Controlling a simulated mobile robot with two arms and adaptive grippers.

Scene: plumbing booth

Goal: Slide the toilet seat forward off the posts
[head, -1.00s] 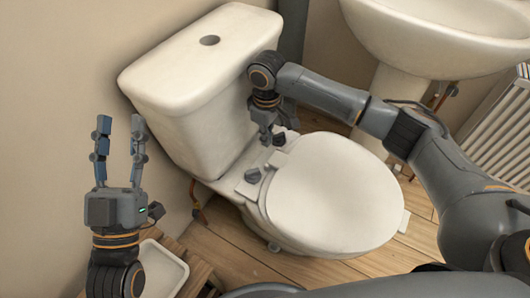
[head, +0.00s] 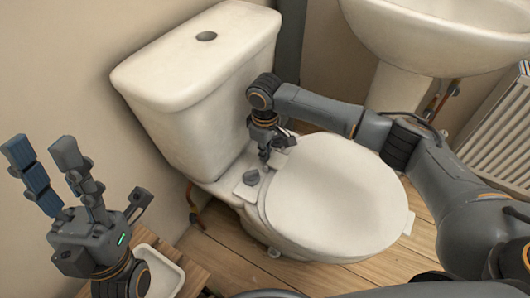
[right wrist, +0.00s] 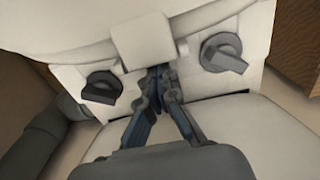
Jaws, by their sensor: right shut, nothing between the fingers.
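The white toilet seat (head: 335,195) lies flat with its lid down on the bowl. Behind it are two dark knobs, one nearer the left (head: 250,177) and one toward the back (head: 290,139). My right gripper (head: 264,158) is shut and empty, pointing down between the knobs at the seat's rear edge. In the right wrist view its fingertips (right wrist: 159,76) are just in front of a white block (right wrist: 143,40); I cannot tell if they touch it. Both knobs show there too, left (right wrist: 102,87) and right (right wrist: 222,53). My left gripper (head: 42,148) is open and empty, raised at the left.
The cistern (head: 205,90) stands behind the seat, close to my right gripper. A basin (head: 440,35) and a radiator (head: 495,125) are at the right. A white tray (head: 172,281) sits on a wooden surface at lower left.

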